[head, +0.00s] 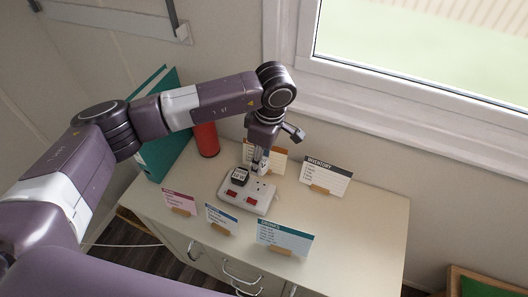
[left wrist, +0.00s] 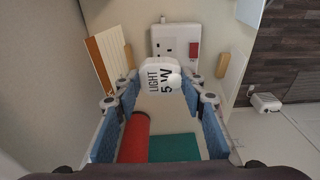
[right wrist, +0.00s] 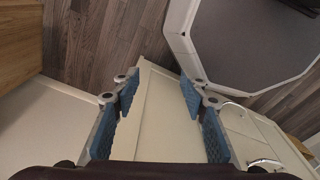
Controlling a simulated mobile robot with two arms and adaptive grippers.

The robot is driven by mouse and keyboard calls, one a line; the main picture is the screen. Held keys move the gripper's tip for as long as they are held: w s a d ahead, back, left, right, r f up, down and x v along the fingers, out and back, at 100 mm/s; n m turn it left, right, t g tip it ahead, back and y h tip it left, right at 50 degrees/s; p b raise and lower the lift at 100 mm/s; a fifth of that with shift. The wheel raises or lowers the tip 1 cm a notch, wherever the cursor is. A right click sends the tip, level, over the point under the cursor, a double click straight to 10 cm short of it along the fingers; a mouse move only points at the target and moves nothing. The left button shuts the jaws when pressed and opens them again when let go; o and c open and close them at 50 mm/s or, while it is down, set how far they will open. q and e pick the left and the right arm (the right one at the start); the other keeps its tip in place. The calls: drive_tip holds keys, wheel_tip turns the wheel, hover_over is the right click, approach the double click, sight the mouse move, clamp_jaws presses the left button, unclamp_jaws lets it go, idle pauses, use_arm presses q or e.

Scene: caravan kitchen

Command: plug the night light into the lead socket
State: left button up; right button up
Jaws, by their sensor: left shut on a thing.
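The white night light (left wrist: 160,78), marked "LIGHT 5 W", is between the fingertips of my left gripper (left wrist: 160,90), which is shut on it. The white lead socket block (head: 262,206) lies on the cabinet top, with two red switches along its front. In the head view my left gripper (head: 260,160) points down just over the block's back edge. The left wrist view shows one bare socket (left wrist: 170,47) beyond the night light; contact with the block is unclear. My right gripper (right wrist: 160,90) is open and empty.
Several small cards in wooden holders surround the block, among them the inventory card (head: 326,176) and a teal card (head: 285,236). A red cylinder (head: 206,140) and teal folder (head: 165,155) stand at the left. The cabinet top (head: 370,225) is clear at the right.

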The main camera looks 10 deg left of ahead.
use_arm(q)
drive_tip(key=shift+s+a+f+b, duration=0.1)
drive_tip(key=shift+s+f+b, duration=0.2)
drive_tip(key=shift+f, duration=0.35)
drive_tip(key=shift+s+f+b, duration=0.15)
drive_tip(key=shift+f+b, duration=0.15)
drive_tip(key=shift+f, duration=0.3)
wheel_tip(320, 180, down, 4)
drive_tip(key=shift+w+r+b, duration=0.1)
drive_tip(key=shift+r+b, duration=0.1)
drive_tip(key=shift+b, duration=0.85)
drive_tip(key=shift+f+b, duration=0.3)
drive_tip(key=shift+f, duration=0.2)
use_arm(e)
drive_tip(key=shift+s+a+f, duration=0.1)
drive_tip(key=shift+s+f, duration=0.35)
drive_tip(key=shift+f, duration=0.3)
drive_tip(key=shift+s+a+f, duration=0.1)
drive_tip(key=shift+s+f, duration=0.35)
drive_tip(key=shift+f, duration=0.3)
drive_tip(key=shift+s+a+f, duration=0.1)
drive_tip(key=shift+s+f, duration=0.35)
drive_tip(key=shift+f, duration=0.3)
use_arm(q)
drive_tip(key=shift+b, duration=0.45)
use_arm(e)
drive_tip(key=shift+d+f, duration=0.25)
drive_tip(key=shift+d, duration=0.05)
drive_tip(key=shift+w, duration=0.15)
